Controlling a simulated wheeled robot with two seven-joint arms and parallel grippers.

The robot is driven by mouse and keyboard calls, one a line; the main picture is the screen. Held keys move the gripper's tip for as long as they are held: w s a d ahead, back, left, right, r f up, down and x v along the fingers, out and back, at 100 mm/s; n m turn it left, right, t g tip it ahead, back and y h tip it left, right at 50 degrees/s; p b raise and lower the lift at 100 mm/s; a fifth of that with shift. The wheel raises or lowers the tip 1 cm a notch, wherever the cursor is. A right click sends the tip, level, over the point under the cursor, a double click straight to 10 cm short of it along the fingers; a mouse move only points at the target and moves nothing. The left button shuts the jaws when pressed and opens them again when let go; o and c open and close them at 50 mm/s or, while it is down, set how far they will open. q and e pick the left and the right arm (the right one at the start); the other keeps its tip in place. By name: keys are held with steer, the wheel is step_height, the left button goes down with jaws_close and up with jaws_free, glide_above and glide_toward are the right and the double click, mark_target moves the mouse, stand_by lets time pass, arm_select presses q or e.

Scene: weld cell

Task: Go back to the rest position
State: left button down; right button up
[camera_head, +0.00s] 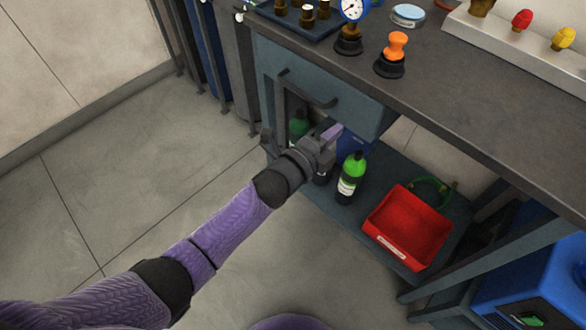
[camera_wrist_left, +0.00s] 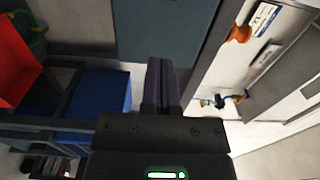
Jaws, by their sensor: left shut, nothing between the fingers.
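My left gripper (camera_head: 333,132) is at the end of the purple arm that comes in from the lower left of the head view. It is in front of the bench's drawer (camera_head: 330,95), just below the drawer handle (camera_head: 308,92). In the left wrist view the two dark fingers (camera_wrist_left: 162,85) lie together, shut, with nothing between them. I cannot tell from these views whether the gripper touches the bench. My right gripper does not show in either view.
Green bottles (camera_head: 352,178) and a red tray (camera_head: 405,228) are on the lower shelf (camera_head: 335,215). A gauge (camera_head: 352,12) and an orange-topped piece (camera_head: 396,52) stand on the worktop (camera_head: 450,75). A blue machine (camera_head: 535,285) is at lower right. The floor (camera_head: 120,170) at left is clear.

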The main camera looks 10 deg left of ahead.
arm_select(q)
steer(key=p+v, duration=0.3)
steer(key=v, duration=0.5)
steer(key=s+a+f+n+g+y+p, duration=0.2)
steer(key=s+a+f+n+g+y, duration=0.25)
steer(key=s+a+f+n, duration=0.4)
steer(key=s+a+f+n+g+y+p, duration=0.1)
steer(key=s+a+f+n+g+y, duration=0.35)
steer(key=s+f, duration=0.7)
steer(key=s+a+f+n+g, duration=0.1)
steer(key=s+n+g, duration=0.1)
steer(key=s, duration=0.5)
steer(key=s+a+f+n+g+y+p, duration=0.1)
steer(key=s+n, duration=0.3)
steer(key=s, duration=0.4)
steer(key=s+a+f+n+g+y, duration=0.1)
steer(key=s+a+f+n+g, duration=0.2)
steer(key=s, duration=0.5)
steer(key=shift+s+a+n+p, duration=0.2)
steer(key=shift+s+n+p, duration=0.05)
steer(key=shift+n+p, duration=0.05)
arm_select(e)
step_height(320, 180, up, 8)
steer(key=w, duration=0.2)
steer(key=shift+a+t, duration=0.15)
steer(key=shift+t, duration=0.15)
arm_select(q)
steer(key=shift+f, duration=0.15)
